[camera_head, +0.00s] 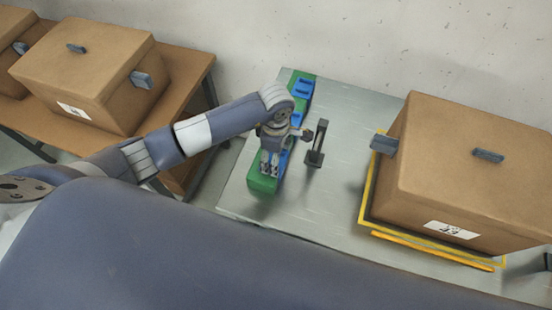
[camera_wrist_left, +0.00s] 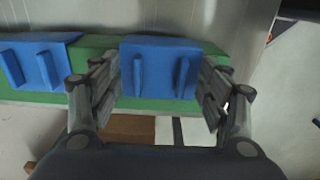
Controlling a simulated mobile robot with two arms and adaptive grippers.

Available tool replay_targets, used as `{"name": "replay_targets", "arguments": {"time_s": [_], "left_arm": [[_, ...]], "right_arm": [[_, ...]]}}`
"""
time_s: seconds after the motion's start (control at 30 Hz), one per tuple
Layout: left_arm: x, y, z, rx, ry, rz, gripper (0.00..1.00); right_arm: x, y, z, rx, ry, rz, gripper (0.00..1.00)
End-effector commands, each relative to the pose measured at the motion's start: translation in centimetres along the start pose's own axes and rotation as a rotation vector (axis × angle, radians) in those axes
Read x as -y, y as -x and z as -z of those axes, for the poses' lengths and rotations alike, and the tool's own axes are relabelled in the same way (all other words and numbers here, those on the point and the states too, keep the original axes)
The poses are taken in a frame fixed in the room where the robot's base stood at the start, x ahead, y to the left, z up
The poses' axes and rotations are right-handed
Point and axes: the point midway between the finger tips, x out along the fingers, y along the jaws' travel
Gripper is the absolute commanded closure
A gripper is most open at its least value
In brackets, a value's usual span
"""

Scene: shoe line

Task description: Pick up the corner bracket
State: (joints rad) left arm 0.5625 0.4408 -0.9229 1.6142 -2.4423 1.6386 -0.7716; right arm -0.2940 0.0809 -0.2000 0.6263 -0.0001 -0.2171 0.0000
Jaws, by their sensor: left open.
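Blue corner brackets, each with two upright ribs, sit in a row on a long green holder (camera_head: 262,185). In the left wrist view, one blue bracket (camera_wrist_left: 158,68) lies between the fingers of my left gripper (camera_wrist_left: 160,85), with the green holder (camera_wrist_left: 100,45) under it. A second blue bracket (camera_wrist_left: 38,62) sits to its left. In the head view, my left gripper (camera_head: 269,170) points down over the near end of the holder and hides part of the bracket there. The gripper is open; I cannot tell whether its fingers touch the bracket. Another blue bracket (camera_head: 302,88) shows at the far end.
A dark upright stand (camera_head: 317,145) is just right of the holder on the grey metal table (camera_head: 345,105). A large cardboard box (camera_head: 470,165) stands at the right within a yellow outline (camera_head: 368,190). Another box (camera_head: 85,65) sits on a brown table at the left.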

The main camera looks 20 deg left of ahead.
Motion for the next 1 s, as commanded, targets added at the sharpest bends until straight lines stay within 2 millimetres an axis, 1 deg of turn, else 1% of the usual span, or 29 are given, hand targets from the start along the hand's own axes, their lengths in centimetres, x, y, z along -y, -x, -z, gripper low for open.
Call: {"name": "replay_targets", "arguments": {"time_s": [0.1,0.17,0.2,0.27,0.3,0.33,0.5,0.77,0.87,1.0], "left_arm": [[0.0,0.0,0.0,0.001,0.000,0.000,0.30],[0.0,0.0,0.0,0.001,0.000,0.000,0.44],[0.0,0.0,0.0,0.001,0.000,0.000,0.53],[0.0,0.0,0.0,0.001,0.000,0.000,0.66],[0.0,0.0,0.0,0.001,0.000,0.000,0.75],[0.0,0.0,0.0,0.001,0.000,0.000,0.78],[0.0,0.1,0.0,0.001,0.000,0.000,0.78],[-0.1,0.4,0.0,0.001,-0.001,-0.002,0.78],[-0.1,0.9,0.0,0.001,-0.001,-0.004,0.78],[-0.2,2.5,0.0,0.001,-0.001,-0.006,0.78]], "right_arm": [[0.0,-0.1,-0.1,0.003,0.000,0.000,0.60],[0.1,-0.1,-0.2,0.005,0.000,0.001,0.60],[0.1,-0.1,-0.3,0.006,0.000,0.001,0.60],[0.1,-0.1,-0.5,0.009,0.000,0.001,0.60],[0.1,0.0,-0.6,0.010,0.000,0.001,0.60],[0.1,0.0,-0.7,0.012,0.000,0.002,0.60],[0.3,0.0,-1.1,0.019,-0.001,0.003,0.60],[0.3,-0.3,-1.2,0.019,-0.001,0.004,0.60],[0.3,-0.7,-1.2,0.019,-0.001,0.004,0.60],[0.3,-1.7,-1.3,0.018,-0.001,0.004,0.60]]}}
